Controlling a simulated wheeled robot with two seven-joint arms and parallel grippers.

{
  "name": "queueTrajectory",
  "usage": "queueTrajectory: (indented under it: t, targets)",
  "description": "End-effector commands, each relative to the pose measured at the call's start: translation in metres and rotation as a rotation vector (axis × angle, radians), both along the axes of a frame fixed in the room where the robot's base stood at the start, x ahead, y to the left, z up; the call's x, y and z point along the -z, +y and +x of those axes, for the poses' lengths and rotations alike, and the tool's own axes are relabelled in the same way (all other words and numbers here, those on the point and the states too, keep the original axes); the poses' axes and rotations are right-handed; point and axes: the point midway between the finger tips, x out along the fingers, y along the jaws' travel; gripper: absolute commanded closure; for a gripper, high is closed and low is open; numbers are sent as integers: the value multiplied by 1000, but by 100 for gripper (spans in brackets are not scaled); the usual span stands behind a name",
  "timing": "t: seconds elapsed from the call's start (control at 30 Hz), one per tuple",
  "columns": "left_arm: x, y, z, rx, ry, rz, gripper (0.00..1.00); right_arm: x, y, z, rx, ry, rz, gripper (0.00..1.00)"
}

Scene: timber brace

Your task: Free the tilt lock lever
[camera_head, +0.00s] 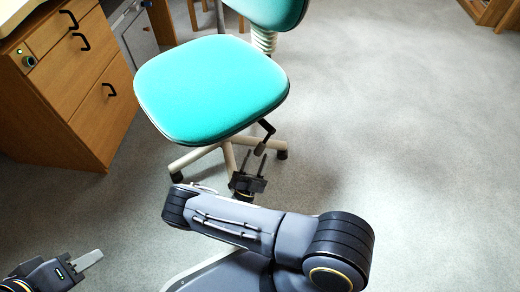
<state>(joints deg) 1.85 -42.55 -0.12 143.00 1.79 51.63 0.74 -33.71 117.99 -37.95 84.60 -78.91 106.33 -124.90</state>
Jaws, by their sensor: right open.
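A teal office chair (212,88) stands in the upper middle of the head view.
A wooden drawer cabinet (75,85) with black handles stands left of the chair, under a desk (18,12). The chair's beige star base (190,158) spreads on the grey floor. The floor (400,130) to the right is clear. Wooden furniture (488,12) shows at the top right.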

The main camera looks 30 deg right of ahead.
Motion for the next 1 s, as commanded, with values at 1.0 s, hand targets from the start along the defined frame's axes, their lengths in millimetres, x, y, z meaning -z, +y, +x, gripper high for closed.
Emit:
queueTrajectory:
  t: [1.0]
  targets:
    - [-21,0,0,0,1,0,64,-1,23,-17,0,0,2,54]
